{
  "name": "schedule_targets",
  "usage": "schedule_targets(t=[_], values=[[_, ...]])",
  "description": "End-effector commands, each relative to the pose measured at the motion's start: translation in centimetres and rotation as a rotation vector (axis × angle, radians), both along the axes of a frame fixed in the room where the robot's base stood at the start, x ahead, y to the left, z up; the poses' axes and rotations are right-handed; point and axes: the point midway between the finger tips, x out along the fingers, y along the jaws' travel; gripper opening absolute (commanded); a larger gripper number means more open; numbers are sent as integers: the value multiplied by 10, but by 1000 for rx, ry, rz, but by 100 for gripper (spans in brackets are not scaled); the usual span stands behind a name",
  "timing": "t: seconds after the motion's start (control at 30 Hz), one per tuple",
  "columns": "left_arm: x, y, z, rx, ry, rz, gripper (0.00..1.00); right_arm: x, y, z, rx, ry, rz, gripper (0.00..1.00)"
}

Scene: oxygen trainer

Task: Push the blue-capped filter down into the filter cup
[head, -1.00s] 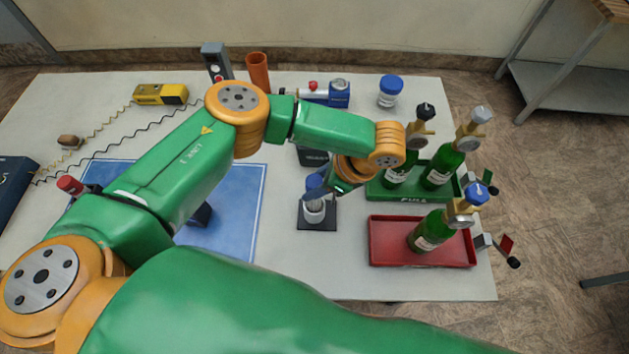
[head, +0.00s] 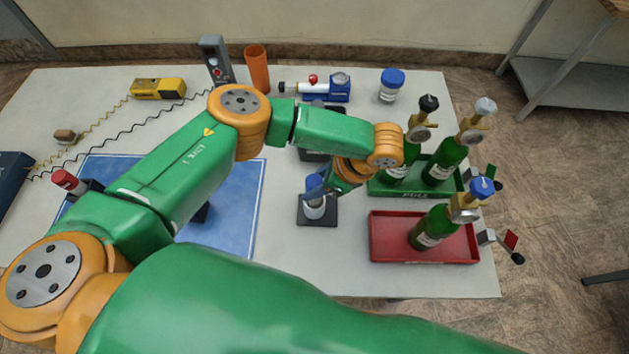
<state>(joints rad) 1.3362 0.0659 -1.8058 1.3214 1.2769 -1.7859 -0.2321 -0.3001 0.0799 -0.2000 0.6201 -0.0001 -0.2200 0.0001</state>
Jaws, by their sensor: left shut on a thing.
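The blue-capped filter (head: 313,183) is upright in the middle of the table, in the head view. Its lower part meets the whitish filter cup (head: 314,209), which stands on a small dark base (head: 331,219). My left gripper (head: 316,190) reaches in from the right of the filter and is shut on it near the blue cap. The fingers partly hide the filter, so how deep it sits in the cup cannot be told. My right gripper is not in view.
A red tray (head: 385,258) with a green bottle and a green tray (head: 415,196) with two bottles stand to the right. A dark box (head: 312,152) lies behind the filter. A blue mat (head: 235,220) lies left. The table in front of the cup is clear.

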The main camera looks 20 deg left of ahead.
Motion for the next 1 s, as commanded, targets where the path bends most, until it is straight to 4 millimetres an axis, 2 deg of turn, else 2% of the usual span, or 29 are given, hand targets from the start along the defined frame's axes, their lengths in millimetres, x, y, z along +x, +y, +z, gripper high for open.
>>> schedule_targets(t=[0.1, 0.13, 0.23, 0.47, 0.73, 0.83, 1.0], values=[[0, 0, -4, 0, 0, 0, 0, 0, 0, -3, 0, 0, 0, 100], [0, 0, -3, 0, -1, -1, 51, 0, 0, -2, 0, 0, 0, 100], [0, 0, -2, 0, -1, -1, 78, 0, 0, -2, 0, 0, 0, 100], [0, -1, -1, 0, -1, -1, 78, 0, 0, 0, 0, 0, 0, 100], [0, -27, 50, -2, 1, -2, 78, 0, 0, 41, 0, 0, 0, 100], [1, -33, 59, -1, 0, -1, 78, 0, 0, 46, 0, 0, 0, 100], [1, -36, 60, 0, -1, -1, 78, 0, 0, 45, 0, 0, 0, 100]])
